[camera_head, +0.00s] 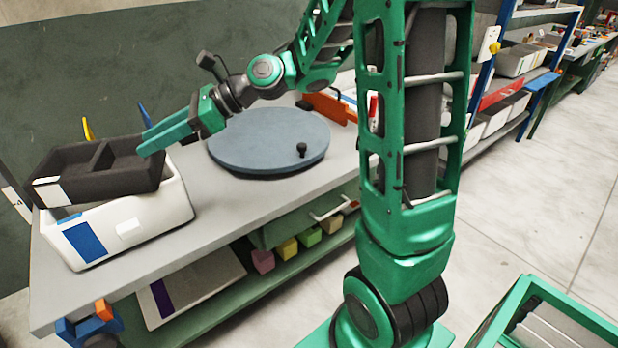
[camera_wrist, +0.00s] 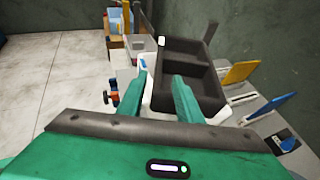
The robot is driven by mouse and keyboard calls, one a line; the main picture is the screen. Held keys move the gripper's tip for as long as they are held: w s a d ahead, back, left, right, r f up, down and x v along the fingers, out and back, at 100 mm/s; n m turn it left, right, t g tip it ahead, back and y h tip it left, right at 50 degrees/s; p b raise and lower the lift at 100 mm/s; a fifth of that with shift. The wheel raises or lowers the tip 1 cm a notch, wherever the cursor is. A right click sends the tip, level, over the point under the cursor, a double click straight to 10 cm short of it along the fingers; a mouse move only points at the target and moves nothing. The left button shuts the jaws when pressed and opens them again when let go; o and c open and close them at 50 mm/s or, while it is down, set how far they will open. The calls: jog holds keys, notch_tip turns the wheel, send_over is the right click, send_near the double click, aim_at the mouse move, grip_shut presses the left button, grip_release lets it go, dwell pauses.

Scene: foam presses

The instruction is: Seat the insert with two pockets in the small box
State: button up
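The insert (camera_head: 84,180) is a dark tray with two pockets and a white label on its front left. It lies over the small box (camera_head: 140,232), a white box with a blue label, askew to it and not down inside. I cannot tell whether it touches the rim. My gripper (camera_head: 142,143) reaches over the insert's right end. In the wrist view my gripper's fingers (camera_wrist: 160,76) stand apart, the right one in front of the insert (camera_wrist: 205,88), the left one by its left side. Whether a wall is pinched between them is unclear. Most of the box's inside is hidden.
A blue and orange clamp (camera_head: 92,325) is at the front corner. Yellow (camera_wrist: 241,72) and blue (camera_wrist: 277,106) pieces stand behind the box near the wall.

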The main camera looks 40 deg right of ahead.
jog(key=s+d+f+n+g+h, duration=0.1)
jog(key=s+d+f+n+h, duration=0.35)
jog(key=d, duration=0.35)
jog(key=s+d+f+n+h, duration=0.4)
jog(key=s+d+f+n, duration=0.15)
jog(key=d, duration=0.25)
jog(key=s+d+n+g+h, duration=0.1)
jog(key=s+d+n, duration=0.1)
jog(key=s+d, duration=0.2)
jog(key=s+d+n+g+h, duration=0.1)
jog(key=s+d, duration=0.3)
jog(key=s, duration=0.6)
jog(key=s+d+f+n+g+h, duration=0.1)
jog(key=s+d+n+g, duration=0.1)
jog(key=s, duration=0.5)
jog(key=shift+d+n+g, duration=0.3)
jog(key=shift+d+n, duration=0.4)
jog(key=shift+d, duration=0.35)
jog(key=shift+o, duration=0.5)
jog(key=shift+f+h, duration=0.1)
jog(key=shift+h, duration=0.15)
